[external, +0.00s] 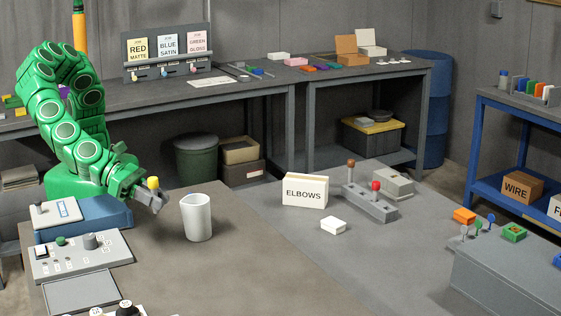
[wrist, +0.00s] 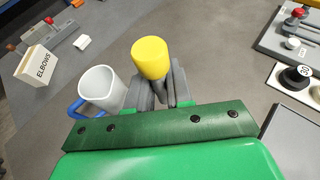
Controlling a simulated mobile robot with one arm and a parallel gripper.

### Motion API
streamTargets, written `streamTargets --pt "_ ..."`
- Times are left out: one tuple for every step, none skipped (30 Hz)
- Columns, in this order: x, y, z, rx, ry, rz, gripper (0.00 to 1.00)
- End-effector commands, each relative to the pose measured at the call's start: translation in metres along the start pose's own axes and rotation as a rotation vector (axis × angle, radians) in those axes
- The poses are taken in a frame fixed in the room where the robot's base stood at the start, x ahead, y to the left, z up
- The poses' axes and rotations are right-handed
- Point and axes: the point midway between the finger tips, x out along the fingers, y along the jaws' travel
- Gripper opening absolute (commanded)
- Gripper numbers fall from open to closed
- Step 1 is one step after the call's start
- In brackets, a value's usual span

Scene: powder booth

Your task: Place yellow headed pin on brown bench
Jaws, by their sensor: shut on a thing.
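The yellow headed pin (external: 153,183) stands up out of my gripper (external: 156,200), with its head above the jaws. In the wrist view the yellow head (wrist: 150,57) sits at the tips of my gripper (wrist: 157,88), which is shut on the pin. The lower part of the pin is hidden by the jaws. The brown bench (external: 150,262) is the near worktop below my gripper. My gripper is above its surface, left of a white mug (external: 197,218). In the wrist view the mug (wrist: 101,88) shows a blue handle and is close to the jaws.
A control panel (external: 85,257) and a blue box (external: 90,218) take up the bench's left side. An ELBOWS box (external: 305,191), a small white box (external: 333,226) and a grey block with pegs (external: 369,203) stand to the right. The bench top in front of the mug is clear.

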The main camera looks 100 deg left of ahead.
Motion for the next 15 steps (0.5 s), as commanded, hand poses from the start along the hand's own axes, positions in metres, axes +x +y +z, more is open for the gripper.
streamTargets --pt "-0.006 0.004 0.002 0.001 -0.003 0.001 0.0" --pt "-0.009 0.007 0.002 0.002 -0.002 0.003 0.0" --pt "-0.011 0.01 0.002 0.001 -0.002 0.004 0.0" --pt "-0.014 0.012 0.002 0.002 -0.001 0.004 0.0" --pt "-0.017 0.013 0.002 0.002 -0.001 0.003 0.0" --pt "-0.019 0.014 0.002 0.001 0.0 0.002 0.0" --pt "-0.021 0.015 0.002 0.001 0.0 0.001 0.0" --pt "-0.023 0.016 0.003 0.001 0.0 0.001 0.0" --pt "-0.025 0.018 0.003 0.0 0.0 0.001 0.0" --pt "-0.026 0.019 0.003 0.0 0.0 0.0 0.0" --pt "-0.027 0.019 0.003 0.0 0.0 0.0 0.0" --pt "-0.028 0.02 0.003 0.0 0.0 0.0 0.0" --pt "-0.029 0.021 0.004 0.0 0.0 0.0 0.0" --pt "-0.029 0.021 0.004 0.0 0.0 0.0 0.0" --pt "-0.03 0.022 0.004 0.0 0.001 0.0 0.0"
